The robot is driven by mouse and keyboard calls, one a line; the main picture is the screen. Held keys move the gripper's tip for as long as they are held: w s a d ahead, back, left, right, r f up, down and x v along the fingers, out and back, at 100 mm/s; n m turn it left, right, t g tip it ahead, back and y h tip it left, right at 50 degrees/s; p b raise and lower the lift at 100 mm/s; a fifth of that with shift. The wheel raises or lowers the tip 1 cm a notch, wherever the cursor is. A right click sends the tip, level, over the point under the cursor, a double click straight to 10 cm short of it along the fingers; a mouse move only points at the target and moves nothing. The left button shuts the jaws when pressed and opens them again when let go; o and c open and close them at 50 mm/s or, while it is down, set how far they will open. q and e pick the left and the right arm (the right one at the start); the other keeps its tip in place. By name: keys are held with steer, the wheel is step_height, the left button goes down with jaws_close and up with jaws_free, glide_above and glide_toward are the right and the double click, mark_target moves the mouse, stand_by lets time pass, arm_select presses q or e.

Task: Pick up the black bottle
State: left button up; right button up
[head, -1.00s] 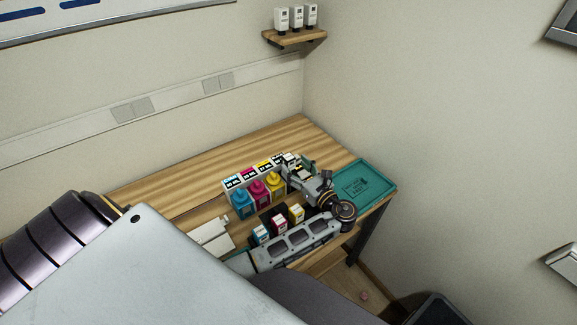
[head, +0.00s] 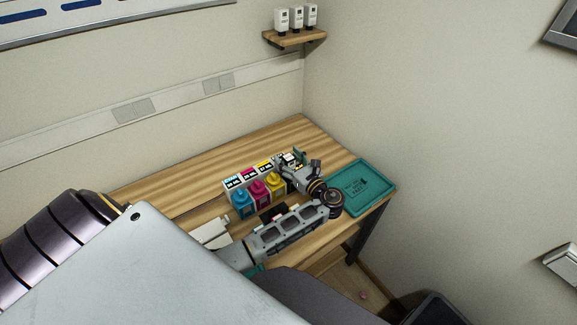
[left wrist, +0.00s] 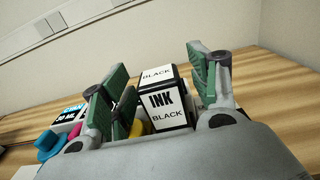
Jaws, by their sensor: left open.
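In the left wrist view a boxy black item with white labels reading INK BLACK (left wrist: 166,108) stands between the fingers of my left gripper (left wrist: 160,80). I take it to be the black bottle; its cap cannot be made out. The fingers are open, one on each side of it, and the item looks unheld. In the head view my left gripper (head: 294,163) is at the right end of the bottle row and largely hides the black one. My right gripper is not in view.
A teal tray (head: 385,184) lies at the table's right end. The wooden table (head: 190,182) is clear at back left. A wall shelf (head: 295,40) holds white items.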

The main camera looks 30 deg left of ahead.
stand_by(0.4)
arm_select(q)
steer(key=c, duration=1.3)
steer(key=shift+r, duration=0.1)
steer(key=shift+r, duration=4.95)
